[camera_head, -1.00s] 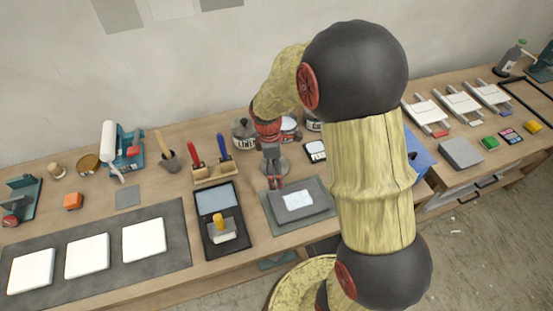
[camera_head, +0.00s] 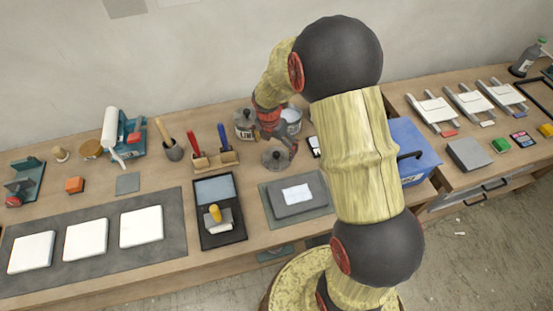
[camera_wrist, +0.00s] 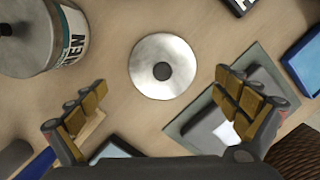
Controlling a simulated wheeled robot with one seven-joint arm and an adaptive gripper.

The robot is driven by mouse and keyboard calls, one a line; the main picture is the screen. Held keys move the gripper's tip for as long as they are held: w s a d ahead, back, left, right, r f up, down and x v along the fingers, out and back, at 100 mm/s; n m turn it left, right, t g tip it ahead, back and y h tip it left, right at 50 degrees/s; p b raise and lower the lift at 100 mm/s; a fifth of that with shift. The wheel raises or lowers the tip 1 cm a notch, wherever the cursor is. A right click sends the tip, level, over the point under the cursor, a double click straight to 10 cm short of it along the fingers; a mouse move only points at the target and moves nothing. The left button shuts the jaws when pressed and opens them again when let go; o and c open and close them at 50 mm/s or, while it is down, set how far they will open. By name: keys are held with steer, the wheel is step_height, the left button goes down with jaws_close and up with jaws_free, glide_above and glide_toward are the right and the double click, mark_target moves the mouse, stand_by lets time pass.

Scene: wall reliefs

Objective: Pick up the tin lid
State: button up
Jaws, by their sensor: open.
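In the wrist view the lid (camera_wrist: 146,76) is seen from above, whole and unobstructed. My gripper (camera_wrist: 160,82) is open and empty, its fingers spread to either side of the lid in that picture and apart from it. In the head view my gripper (camera_head: 285,143) is above and just behind the lid, and part of it is hidden by my arm.
The grey slab (camera_head: 305,206) lies in front, and a blue box (camera_head: 418,155) stands right.

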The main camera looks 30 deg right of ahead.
mark_target(276, 153)
steer(key=f, duration=0.3)
steer(key=f+b, duration=0.1)
steer(key=shift+d+f, duration=0.3)
steer(key=shift+d, duration=0.1)
steer(key=shift+c, duration=0.8)
